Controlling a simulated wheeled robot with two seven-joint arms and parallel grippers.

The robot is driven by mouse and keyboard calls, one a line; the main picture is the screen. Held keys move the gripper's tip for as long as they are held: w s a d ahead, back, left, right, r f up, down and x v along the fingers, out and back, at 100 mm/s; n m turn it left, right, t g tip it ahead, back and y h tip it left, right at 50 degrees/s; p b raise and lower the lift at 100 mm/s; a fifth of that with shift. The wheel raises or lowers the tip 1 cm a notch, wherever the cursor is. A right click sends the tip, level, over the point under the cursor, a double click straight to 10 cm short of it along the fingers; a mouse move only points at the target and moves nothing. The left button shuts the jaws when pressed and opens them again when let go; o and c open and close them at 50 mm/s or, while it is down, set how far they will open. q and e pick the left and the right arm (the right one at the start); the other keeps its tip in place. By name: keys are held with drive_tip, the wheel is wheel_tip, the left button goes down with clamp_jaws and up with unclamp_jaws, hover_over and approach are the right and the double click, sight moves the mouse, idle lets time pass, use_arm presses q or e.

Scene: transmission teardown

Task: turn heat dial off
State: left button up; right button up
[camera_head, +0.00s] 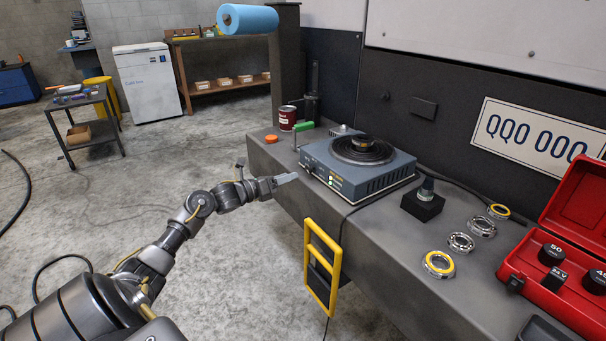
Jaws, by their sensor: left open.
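A blue-grey hot plate (375,178) with a round dark top stands on the bench. Its front panel (328,177) faces left and carries small controls with a lit green-white spot near the middle. The controls are too small to tell which is the heat dial or how it is set. A dark ring-shaped part (362,146) sits on the top. My left gripper (287,180) is open and empty, just left of the front panel and apart from it. My right gripper is not in view.
Several bearing rings (461,242), a black block (422,205) and an open red case (560,290) lie to the right. A yellow frame (322,268) hangs on the bench front.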

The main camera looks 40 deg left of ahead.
sight(307, 170)
use_arm(q)
drive_tip(key=x, duration=0.7)
drive_tip(key=shift+b, duration=0.35)
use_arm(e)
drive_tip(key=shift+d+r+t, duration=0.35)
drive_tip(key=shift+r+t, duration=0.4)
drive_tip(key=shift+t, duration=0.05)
use_arm(q)
drive_tip(key=shift+c, duration=0.3)
drive_tip(key=c, duration=0.9)
